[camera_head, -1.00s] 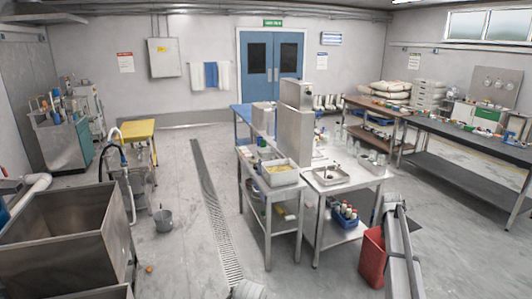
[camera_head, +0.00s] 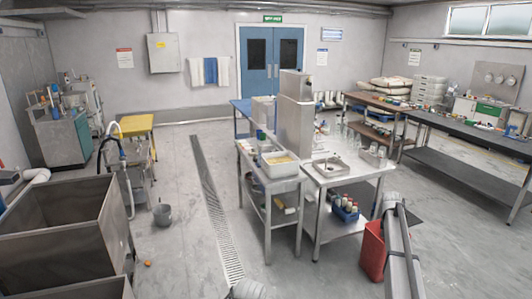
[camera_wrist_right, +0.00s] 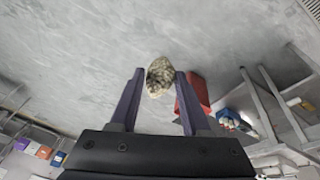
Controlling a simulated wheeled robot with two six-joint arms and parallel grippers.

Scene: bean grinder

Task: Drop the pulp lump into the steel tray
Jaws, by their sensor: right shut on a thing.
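The pulp lump (camera_wrist_right: 159,76) is a mottled grey-beige clump in the right wrist view. It sits between the fingertips of my right gripper (camera_wrist_right: 155,80), which is shut on it, with bare floor behind. A shallow steel tray (camera_head: 346,174) with a small dark spot inside stands on the right steel table. It is well apart from my right arm, which shows at the lower right of the head view. I cannot make out the right gripper or the lump in the head view. My left gripper is not in view.
A tray with yellowish contents (camera_head: 281,170) stands on the neighbouring table. A red container (camera_head: 373,250) stands on the floor beside my right arm. A blue crate of bottles (camera_head: 345,215) is on the lower shelf. Steel sinks (camera_head: 60,242) stand left; the floor between is mostly open.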

